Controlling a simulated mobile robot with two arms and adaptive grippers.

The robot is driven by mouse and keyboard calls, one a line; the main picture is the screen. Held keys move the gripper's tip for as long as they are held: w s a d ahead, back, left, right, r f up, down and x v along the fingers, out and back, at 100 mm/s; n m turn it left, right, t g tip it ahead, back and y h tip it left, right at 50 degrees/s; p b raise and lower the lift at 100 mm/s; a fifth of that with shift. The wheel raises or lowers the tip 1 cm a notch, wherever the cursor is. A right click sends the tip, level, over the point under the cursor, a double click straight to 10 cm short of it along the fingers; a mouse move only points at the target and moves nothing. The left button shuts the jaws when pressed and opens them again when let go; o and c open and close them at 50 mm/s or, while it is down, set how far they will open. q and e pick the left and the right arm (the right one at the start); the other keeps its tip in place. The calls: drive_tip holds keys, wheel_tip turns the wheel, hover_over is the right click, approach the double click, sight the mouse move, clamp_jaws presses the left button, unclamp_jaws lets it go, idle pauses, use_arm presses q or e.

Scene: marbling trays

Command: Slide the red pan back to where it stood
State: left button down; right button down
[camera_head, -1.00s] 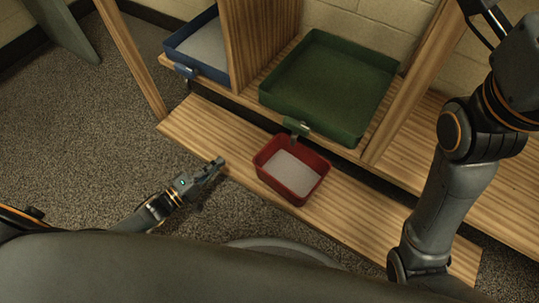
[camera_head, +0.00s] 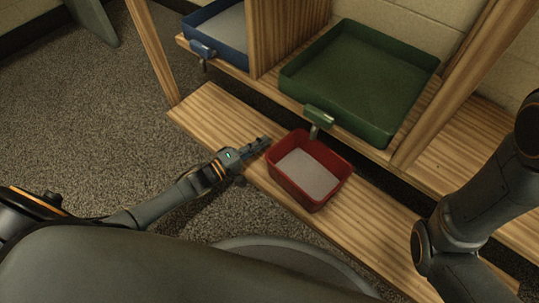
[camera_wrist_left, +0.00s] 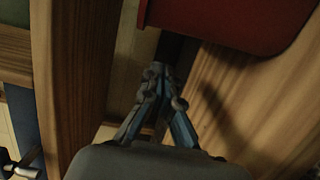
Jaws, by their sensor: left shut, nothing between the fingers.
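The red pan (camera_head: 309,170) has a pale inside and stands on the lower wooden shelf, below the tap of the green tray. My left gripper (camera_head: 265,143) is shut and empty, just left of the pan's left side. In the left wrist view the fingers (camera_wrist_left: 166,72) are closed together, and the red pan (camera_wrist_left: 225,22) shows just beyond them at the top. I cannot tell whether the fingertips touch the pan. The right arm shows at the right of the head view, but its gripper is outside the picture.
The green tray (camera_head: 424,75) with a tap (camera_head: 319,117) sits on the upper shelf. A blue tray (camera_head: 236,56) with its tap stands left of a wooden divider (camera_head: 285,30). The lower shelf (camera_head: 208,112) is bare left of the pan and also to its right.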

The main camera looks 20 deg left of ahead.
use_arm(q)
drive_tip(key=shift+s+d+b, duration=0.3)
drive_tip(key=shift+s+d, duration=0.1)
drive_tip(key=shift+d, duration=0.45)
drive_tip(key=shift+s+d+b, duration=0.3)
drive_tip(key=shift+s+d, duration=0.05)
drive_tip(key=shift+d, duration=0.45)
